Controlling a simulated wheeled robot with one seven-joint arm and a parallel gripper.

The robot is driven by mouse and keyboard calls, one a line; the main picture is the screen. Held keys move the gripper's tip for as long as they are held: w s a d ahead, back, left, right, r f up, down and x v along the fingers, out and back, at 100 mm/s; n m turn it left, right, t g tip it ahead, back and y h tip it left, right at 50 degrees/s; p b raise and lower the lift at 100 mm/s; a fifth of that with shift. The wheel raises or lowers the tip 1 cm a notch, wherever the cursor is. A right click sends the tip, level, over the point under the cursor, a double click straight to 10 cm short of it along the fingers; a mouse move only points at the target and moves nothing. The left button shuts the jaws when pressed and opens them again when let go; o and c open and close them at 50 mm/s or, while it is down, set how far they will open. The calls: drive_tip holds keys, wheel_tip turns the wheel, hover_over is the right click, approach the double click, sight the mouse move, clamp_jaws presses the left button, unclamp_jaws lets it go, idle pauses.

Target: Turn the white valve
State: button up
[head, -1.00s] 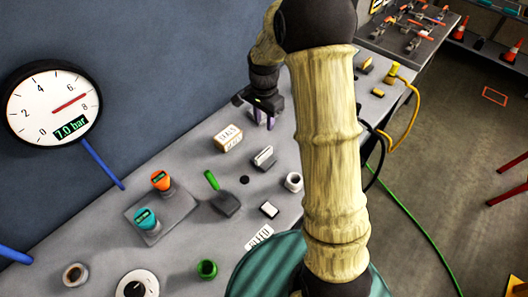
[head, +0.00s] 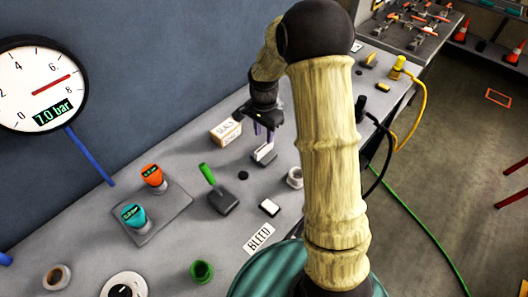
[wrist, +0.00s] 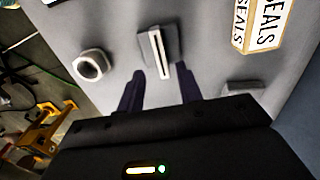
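A grey block with a narrow white bar along it (head: 264,152) sits on the grey bench; it looks like the white valve, though I cannot be sure. In the wrist view the white bar (wrist: 158,52) shows just beyond my fingertips, roughly in line with the gap between them. My gripper (head: 264,134) points down over this block. In the wrist view my gripper (wrist: 160,72) has its two dark fingers apart with nothing between them. I cannot tell whether the fingers touch the block.
A SEALS box (head: 226,132) stands left of the block and a pale ring-shaped fitting (head: 294,177) to its right. A green-handled lever (head: 216,190) and orange (head: 153,175) and teal (head: 134,216) knobs stand nearer. A wall gauge (head: 38,85) reads 7.0 bar.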

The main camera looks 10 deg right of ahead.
sight(264, 147)
wheel_tip(264, 147, down, 7)
drive_tip(key=b, duration=0.5)
drive_tip(key=shift+f, duration=0.1)
clamp_jaws()
